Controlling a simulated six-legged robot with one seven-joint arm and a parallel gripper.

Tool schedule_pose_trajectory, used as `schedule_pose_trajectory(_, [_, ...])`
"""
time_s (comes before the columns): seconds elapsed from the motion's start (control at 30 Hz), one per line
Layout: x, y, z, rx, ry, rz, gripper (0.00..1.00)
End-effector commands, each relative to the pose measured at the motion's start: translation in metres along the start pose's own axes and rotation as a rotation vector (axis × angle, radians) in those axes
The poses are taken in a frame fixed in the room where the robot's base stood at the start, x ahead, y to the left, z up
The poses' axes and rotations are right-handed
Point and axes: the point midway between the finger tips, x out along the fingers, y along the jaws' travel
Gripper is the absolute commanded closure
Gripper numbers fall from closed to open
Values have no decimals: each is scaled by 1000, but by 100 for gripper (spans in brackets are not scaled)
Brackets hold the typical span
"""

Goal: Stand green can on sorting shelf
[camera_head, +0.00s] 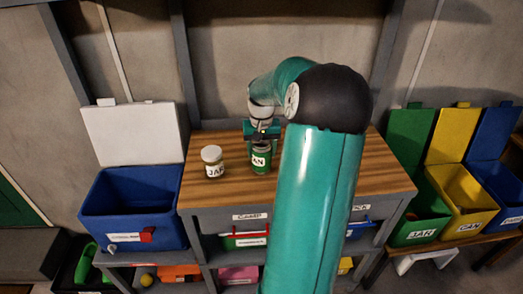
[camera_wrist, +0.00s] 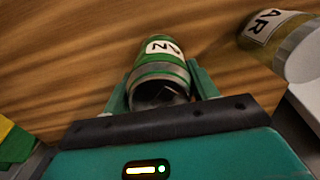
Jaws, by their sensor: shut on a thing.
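In the wrist view the gripper (camera_wrist: 160,92) has a green finger on each side of the can. I cannot tell whether the can's base touches the wood.
A jar labelled JAR (camera_head: 212,161) stands just left of the can. An open blue bin (camera_head: 135,205) is at the left. Open green (camera_head: 420,215), yellow (camera_head: 465,200) and blue bins stand at the right. Drawers lie below the top. My arm hides part of the top.

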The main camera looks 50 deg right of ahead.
Motion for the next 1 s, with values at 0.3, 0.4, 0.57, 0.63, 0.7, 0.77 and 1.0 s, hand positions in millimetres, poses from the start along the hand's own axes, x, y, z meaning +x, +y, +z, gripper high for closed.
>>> schedule_pose_trajectory(0.3, [4, -1, 0, -1, 0, 0, 63])
schedule_pose_trajectory(0.4, [6, 0, 0, 0, 1, 0, 36])
schedule_pose_trajectory(0.57, [5, 0, 0, 0, 1, 0, 20])
schedule_pose_trajectory(0.63, [5, 0, 0, 0, 1, 0, 20])
schedule_pose_trajectory(0.7, [5, 0, 0, 0, 1, 0, 20])
schedule_pose_trajectory(0.77, [5, 0, 0, 0, 1, 0, 20])
schedule_pose_trajectory(1.0, [-19, 0, 0, 0, 4, 2, 20])
